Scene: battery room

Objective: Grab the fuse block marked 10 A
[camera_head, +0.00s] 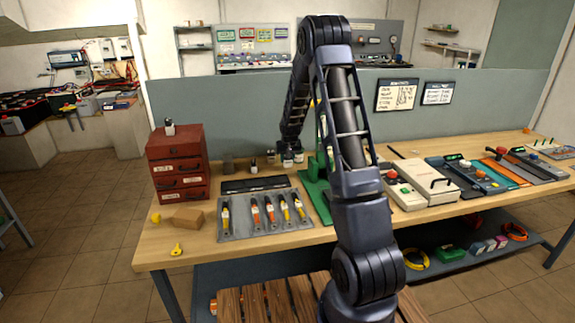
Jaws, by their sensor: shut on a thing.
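My gripper (291,157) is small in the head view, pointing down at the back of the workbench, just left of a green stand. It is shut on a small pale-and-dark block, mostly hidden by the fingers. I cannot read any marking on it. Another small dark block with a pale top (253,167) stands on the bench left of the gripper. A similar small block (169,128) sits on top of the red drawer cabinet. Their ratings are too small to read, so I cannot tell which is marked 10 A.
The red drawer cabinet (178,165) stands at the bench's left end. A grey mat (240,232) with several screwdrivers lies in front of the gripper. The green stand (315,190) is close on the right. Meters and boxes fill the right side. A grey partition (210,110) rises behind.

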